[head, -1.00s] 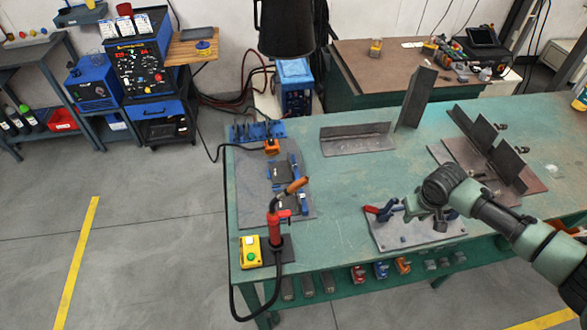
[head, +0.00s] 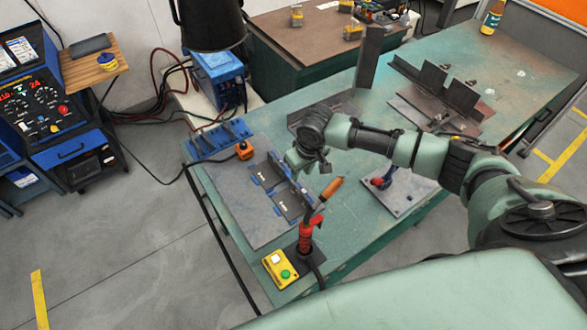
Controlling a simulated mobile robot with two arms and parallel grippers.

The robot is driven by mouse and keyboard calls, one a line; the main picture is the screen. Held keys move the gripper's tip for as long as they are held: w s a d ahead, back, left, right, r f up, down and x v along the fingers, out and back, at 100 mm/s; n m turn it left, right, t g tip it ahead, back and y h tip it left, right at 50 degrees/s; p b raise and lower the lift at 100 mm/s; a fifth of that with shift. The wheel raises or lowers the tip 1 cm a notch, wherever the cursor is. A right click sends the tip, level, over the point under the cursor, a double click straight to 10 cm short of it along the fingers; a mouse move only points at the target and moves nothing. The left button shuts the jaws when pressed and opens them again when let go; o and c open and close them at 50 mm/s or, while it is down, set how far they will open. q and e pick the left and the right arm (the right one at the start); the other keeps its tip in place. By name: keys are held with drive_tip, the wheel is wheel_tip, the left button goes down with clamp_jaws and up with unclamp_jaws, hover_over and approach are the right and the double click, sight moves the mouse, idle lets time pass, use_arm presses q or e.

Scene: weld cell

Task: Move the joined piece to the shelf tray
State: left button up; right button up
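Dark metal plates (head: 287,204) that may be the joined piece lie on the grey fixture plate (head: 238,204) at the bench's left end, among blue clamps. One dark part stands up beside a flat one; I cannot tell whether they are joined. My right gripper (head: 311,168) hangs above the right edge of this fixture, apart from the plates as far as I can see. Its fingers are small and dark, so their opening is unclear. My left gripper is not in view. I cannot make out the shelf tray in this view.
A small clamp plate (head: 405,195) lies beneath my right arm. Angled dark plates (head: 447,92) and a tall upright plate (head: 369,60) stand farther back.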

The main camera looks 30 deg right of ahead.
drive_tip(key=shift+f+b, duration=0.3)
drive_tip(key=shift+f, duration=0.15)
drive_tip(key=b, duration=0.5)
hover_over(300, 190)
wheel_tip(300, 190, down, 5)
drive_tip(key=shift+s+r, duration=0.1)
drive_tip(key=shift+r, duration=0.1)
drive_tip(key=shift+f+b, duration=0.65)
drive_tip(key=shift+f, duration=1.4)
clamp_jaws()
